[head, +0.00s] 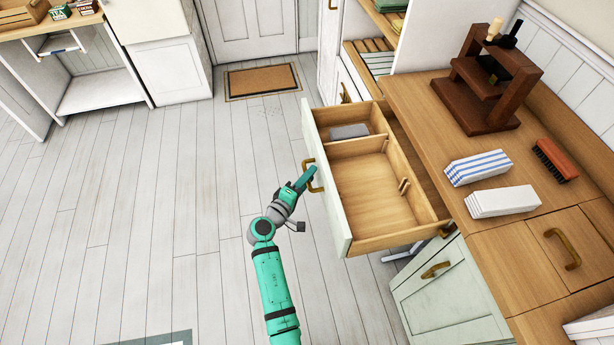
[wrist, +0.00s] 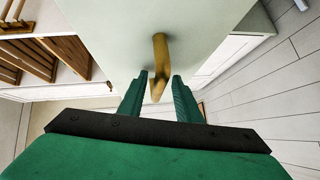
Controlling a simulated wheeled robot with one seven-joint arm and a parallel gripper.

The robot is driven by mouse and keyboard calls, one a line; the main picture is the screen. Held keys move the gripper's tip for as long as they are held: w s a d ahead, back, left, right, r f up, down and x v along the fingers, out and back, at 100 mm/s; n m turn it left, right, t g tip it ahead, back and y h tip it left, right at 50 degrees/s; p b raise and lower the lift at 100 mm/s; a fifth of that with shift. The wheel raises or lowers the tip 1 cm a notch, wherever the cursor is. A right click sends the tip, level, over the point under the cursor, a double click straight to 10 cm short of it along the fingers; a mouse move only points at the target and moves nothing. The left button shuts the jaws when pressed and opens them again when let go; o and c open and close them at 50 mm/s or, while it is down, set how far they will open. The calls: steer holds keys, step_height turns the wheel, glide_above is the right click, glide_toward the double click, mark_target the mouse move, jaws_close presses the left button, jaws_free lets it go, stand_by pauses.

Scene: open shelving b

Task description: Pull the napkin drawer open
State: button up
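The drawer (head: 343,215) stands pulled well out from the counter, with a pale green front and wooden inside. A divider splits it; a grey block (head: 349,131) lies in the far compartment and the near one is mostly bare. Its brass handle (head: 312,176) is on the front. My gripper (head: 312,172) is at this handle. In the wrist view the handle (wrist: 158,75) stands between my two green fingers (wrist: 159,90), with narrow gaps at both sides. The fingers are apart and do not appear clamped on it. No label shows which drawer this is.
The wooden counter (head: 415,98) holds a dark brown stand (head: 487,82), a blue-striped stack (head: 478,167), a white stack (head: 502,201) and a brush (head: 555,160). A closed green cabinet door (head: 432,300) is below. The floor (head: 150,220) to the left is clear.

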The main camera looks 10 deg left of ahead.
steer(key=shift+a+r, duration=0.1)
steer(key=shift+s+a, duration=0.15)
steer(key=shift+s, duration=0.05)
steer(key=v, duration=1)
steer(key=shift+s, duration=0.2)
steer(key=s+d+f+m+g+y, duration=0.1)
steer(key=s+d+f+y, duration=0.15)
steer(key=s, duration=0.35)
steer(key=s+d+f+m+y, duration=0.1)
steer(key=s+f+y, duration=0.1)
steer(key=s+f, duration=0.35)
steer(key=s+d+f+g+y, duration=0.1)
steer(key=s+d+f+y, duration=0.1)
steer(key=s, duration=0.5)
steer(key=s+d+r+m+t, duration=0.1)
steer(key=s+d+r+m, duration=0.2)
steer(key=s+r, duration=0.6)
steer(key=s+d+r+m+t, duration=0.1)
steer(key=s+d+r+m, duration=0.2)
steer(key=s+r+m, duration=0.3)
step_height(320, 180, up, 3)
steer(key=s, duration=0.2)
steer(key=shift+s+d+t, duration=0.25)
steer(key=shift+s+t, duration=0.15)
